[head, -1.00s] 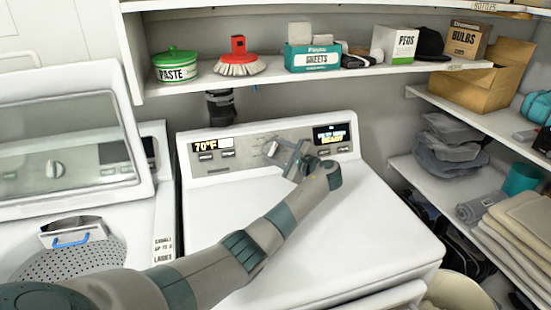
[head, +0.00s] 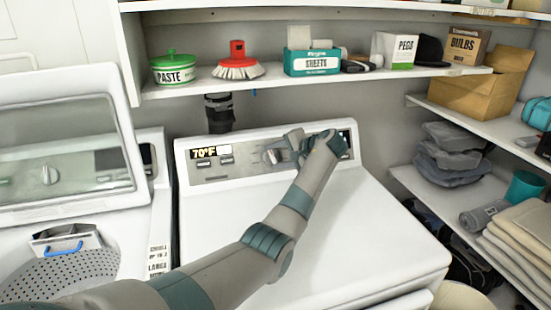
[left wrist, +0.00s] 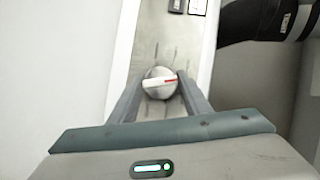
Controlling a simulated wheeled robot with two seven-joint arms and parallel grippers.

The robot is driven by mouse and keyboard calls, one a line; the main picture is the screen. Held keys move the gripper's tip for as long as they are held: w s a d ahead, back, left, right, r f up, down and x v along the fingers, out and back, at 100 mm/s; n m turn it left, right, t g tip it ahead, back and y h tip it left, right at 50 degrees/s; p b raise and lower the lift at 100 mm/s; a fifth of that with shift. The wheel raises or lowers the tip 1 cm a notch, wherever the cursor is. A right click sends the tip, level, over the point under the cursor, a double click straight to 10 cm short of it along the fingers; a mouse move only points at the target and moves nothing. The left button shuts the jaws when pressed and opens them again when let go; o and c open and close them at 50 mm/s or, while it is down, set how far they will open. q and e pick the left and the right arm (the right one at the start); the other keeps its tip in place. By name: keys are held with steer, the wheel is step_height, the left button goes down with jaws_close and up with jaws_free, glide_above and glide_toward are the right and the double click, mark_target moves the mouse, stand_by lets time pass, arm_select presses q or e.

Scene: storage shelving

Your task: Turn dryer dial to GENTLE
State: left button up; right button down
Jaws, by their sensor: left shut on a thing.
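The dryer dial (left wrist: 157,86) is a round silver knob with a pale ridge and a red mark, seen in the left wrist view. The red mark points right in that picture. My left gripper (left wrist: 159,80) has one finger on each side of the knob and is shut on it. In the head view the dial (head: 271,156) shows on the dryer's control panel (head: 212,172), left of my left gripper (head: 281,151). The short lines around the dial show, but no GENTLE label can be read. My right gripper is not in view.
A 70°F display (head: 203,152) is left of the dial. My wrist covers much of the panel's right part. A shelf (head: 205,91) with paste, a red brush and boxes hangs above. A washer with a raised lid (head: 62,140) stands left. The dryer top (head: 215,225) is clear.

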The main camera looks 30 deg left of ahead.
arm_select(q)
steer(key=shift+f+n+h, duration=0.1)
steer(key=shift+n+h, duration=0.2)
steer(key=shift+n, duration=0.1)
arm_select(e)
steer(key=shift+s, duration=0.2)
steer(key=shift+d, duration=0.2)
arm_select(q)
steer(key=o, duration=1)
steer(key=shift+d+r, duration=0.2)
steer(key=b+v, duration=0.4)
steer(key=v, duration=1.3)
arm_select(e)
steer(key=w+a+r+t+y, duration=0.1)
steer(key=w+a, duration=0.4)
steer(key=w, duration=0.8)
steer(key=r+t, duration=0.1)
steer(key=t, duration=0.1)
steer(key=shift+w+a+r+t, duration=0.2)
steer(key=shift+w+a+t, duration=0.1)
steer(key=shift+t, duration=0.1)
